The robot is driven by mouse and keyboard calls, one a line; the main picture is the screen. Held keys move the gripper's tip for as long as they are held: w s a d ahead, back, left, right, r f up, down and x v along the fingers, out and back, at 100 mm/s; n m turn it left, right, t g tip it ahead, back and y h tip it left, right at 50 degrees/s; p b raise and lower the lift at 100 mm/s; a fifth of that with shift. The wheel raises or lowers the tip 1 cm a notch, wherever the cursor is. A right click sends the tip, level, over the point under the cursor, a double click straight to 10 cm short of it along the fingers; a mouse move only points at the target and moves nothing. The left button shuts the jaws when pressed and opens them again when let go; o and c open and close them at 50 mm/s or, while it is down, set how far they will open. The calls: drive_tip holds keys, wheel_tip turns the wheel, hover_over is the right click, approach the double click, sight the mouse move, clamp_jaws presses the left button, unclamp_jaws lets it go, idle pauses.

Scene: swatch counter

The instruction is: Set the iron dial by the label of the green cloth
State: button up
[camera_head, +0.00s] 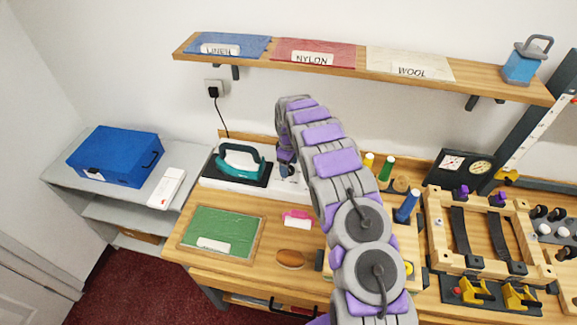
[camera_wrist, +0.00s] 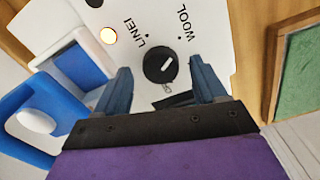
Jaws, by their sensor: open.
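The iron (camera_head: 240,160), teal and black, rests on a white base (camera_head: 222,184) on the bench. The black round dial (camera_wrist: 153,72) shows in the wrist view on a white panel marked LINEN and WOOL. Its white mark points up and right, roughly toward WOOL. Another marking below the dial is partly hidden. My gripper (camera_wrist: 160,68) is open, with one finger on either side of the dial; contact cannot be told. It also shows in the head view (camera_head: 287,168). The green cloth (camera_head: 222,226) lies framed on the bench; its white label (camera_head: 213,244) is too small to read.
Blue LINEN (camera_head: 235,42), red NYLON (camera_head: 315,50) and white WOOL (camera_head: 410,63) cloths lie on the wall shelf (camera_head: 352,73). An orange lamp (camera_wrist: 108,35) glows beside the dial. A wooden frame (camera_head: 488,267) and blue box (camera_head: 116,156) flank the area.

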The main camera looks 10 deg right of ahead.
wheel_tip(320, 180, up, 11)
idle(0.4)
drive_tip(key=shift+r, duration=0.15)
drive_tip(key=s+d+r+m+b, duration=0.1)
drive_tip(key=s+r+m, duration=0.1)
drive_tip(key=s+r, duration=0.45)
drive_tip(key=s+r+m+g+b, duration=0.1)
drive_tip(key=s+r+m, duration=0.15)
drive_tip(key=s, duration=0.75)
drive_tip(key=s+d+r+m+b, duration=0.1)
drive_tip(key=s+r+m+b, duration=0.1)
drive_tip(key=s+r, duration=0.5)
drive_tip(key=s+a+f+m+b, duration=0.1)
drive_tip(key=s+f+m, duration=0.1)
drive_tip(key=s, duration=1.3)
drive_tip(key=s+a+f+m+b, duration=0.1)
drive_tip(key=s+f, duration=0.3)
drive_tip(key=s, duration=1.1)
drive_tip(key=shift+s+m+g+b, duration=0.15)
drive_tip(key=shift+m+g+b, duration=0.15)
drive_tip(key=shift+m+g, duration=0.15)
